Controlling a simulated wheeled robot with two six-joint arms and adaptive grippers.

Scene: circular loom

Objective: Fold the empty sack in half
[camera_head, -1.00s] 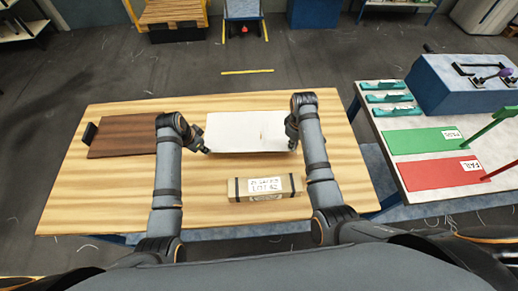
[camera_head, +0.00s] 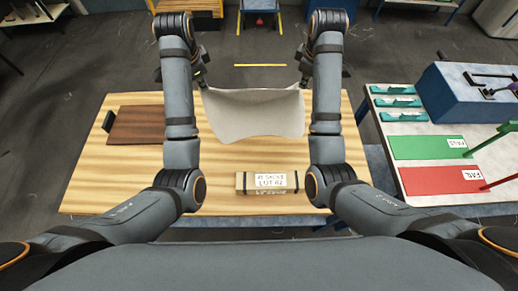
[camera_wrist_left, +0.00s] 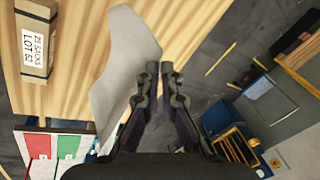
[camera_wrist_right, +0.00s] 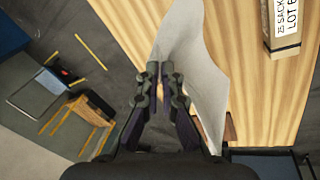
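The empty sack (camera_head: 252,115) is a pale cloth sheet hanging between my two grippers. Its far corners are raised, its far edge sags in the middle, and its near part reaches down toward the wooden table (camera_head: 85,185). My left gripper (camera_head: 202,84) is at the sack's far left corner. In the left wrist view its fingers (camera_wrist_left: 159,68) are close together at the cloth (camera_wrist_left: 128,50). My right gripper (camera_head: 303,82) is at the far right corner. In the right wrist view its fingers (camera_wrist_right: 159,68) are also close together at the cloth (camera_wrist_right: 190,60). The exact pinch is small.
A labelled bundle (camera_head: 267,182) with dark straps lies near the table's front edge. A brown board (camera_head: 140,125) lies at the left. The side table at right carries a green panel (camera_head: 420,148), a red panel (camera_head: 435,180) and a blue machine (camera_head: 465,90).

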